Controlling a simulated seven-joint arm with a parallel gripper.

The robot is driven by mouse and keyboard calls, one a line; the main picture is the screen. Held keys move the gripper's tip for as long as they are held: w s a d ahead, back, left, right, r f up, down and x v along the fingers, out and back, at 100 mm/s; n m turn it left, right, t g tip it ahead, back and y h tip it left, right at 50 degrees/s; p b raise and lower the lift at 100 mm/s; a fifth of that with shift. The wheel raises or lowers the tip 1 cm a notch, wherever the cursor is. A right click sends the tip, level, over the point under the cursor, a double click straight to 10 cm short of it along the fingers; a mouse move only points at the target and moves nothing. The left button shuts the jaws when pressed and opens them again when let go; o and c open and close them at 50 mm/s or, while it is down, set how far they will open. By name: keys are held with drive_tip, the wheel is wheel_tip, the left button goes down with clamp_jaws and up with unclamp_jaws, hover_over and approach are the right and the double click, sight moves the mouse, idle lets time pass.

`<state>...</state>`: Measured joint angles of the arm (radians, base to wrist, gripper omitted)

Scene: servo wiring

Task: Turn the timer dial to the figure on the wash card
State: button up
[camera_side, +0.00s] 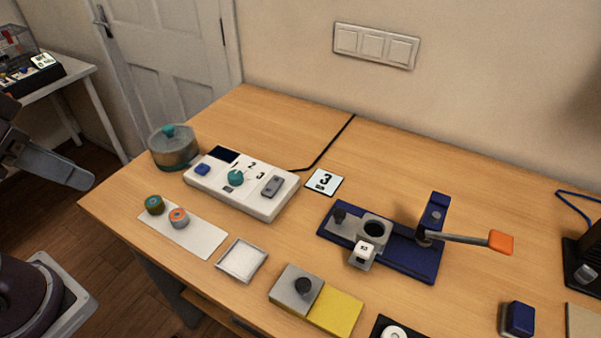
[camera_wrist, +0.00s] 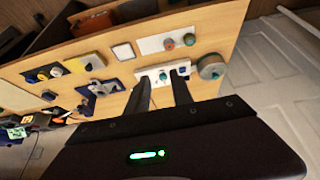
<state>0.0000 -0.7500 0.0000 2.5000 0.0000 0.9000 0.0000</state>
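The white timer box (camera_side: 262,206) lies on the desk with a teal dial (camera_side: 236,177) at its middle. Figures 1, 2 and 3 are printed around the dial; its exact pointing is too small to tell. A white wash card (camera_side: 324,182) with a black 3 lies flat to the right of the box. My gripper (camera_wrist: 161,75) is open and empty, its two fingers apart in the wrist view, with the box (camera_wrist: 152,72) seen far beyond them. In the side view, part of my gripper (camera_side: 62,172) hangs at the left, off the desk and well away from the dial.
The box also bears a blue button (camera_side: 202,169) and a grey lever (camera_side: 272,186). A lidded pot (camera_side: 173,148) stands close at its left. A plate with two knobs (camera_side: 205,238) and a square tray (camera_side: 242,261) lie in front. A blue lever fixture (camera_side: 400,250) stands right.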

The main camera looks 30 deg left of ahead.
drive_tip(key=o, duration=0.4)
drive_tip(key=shift+w+r, duration=0.15)
drive_tip(key=shift+w, duration=0.2)
drive_tip(key=shift+c, duration=0.2)
drive_tip(key=shift+o, duration=0.3)
drive_tip(key=w+n+g, duration=0.1)
drive_tip(key=w+n, duration=0.1)
drive_tip(key=w, duration=0.5)
drive_tip(key=shift+w+d+r+n+g+h, duration=0.2)
drive_tip(key=shift+d+r+n+g+h, duration=0.1)
drive_tip(key=shift+r+g, duration=0.1)
drive_tip(key=n+g, duration=0.4)
drive_tip(key=n, duration=0.2)
hover_over(235, 174)
drive_tip(key=f, duration=1.3)
drive_tip(key=shift+s+f, duration=0.4)
drive_tip(key=f, duration=0.8)
drive_tip(key=shift+w, duration=0.35)
drive_tip(key=shift+f, duration=0.3)
clamp_jaws()
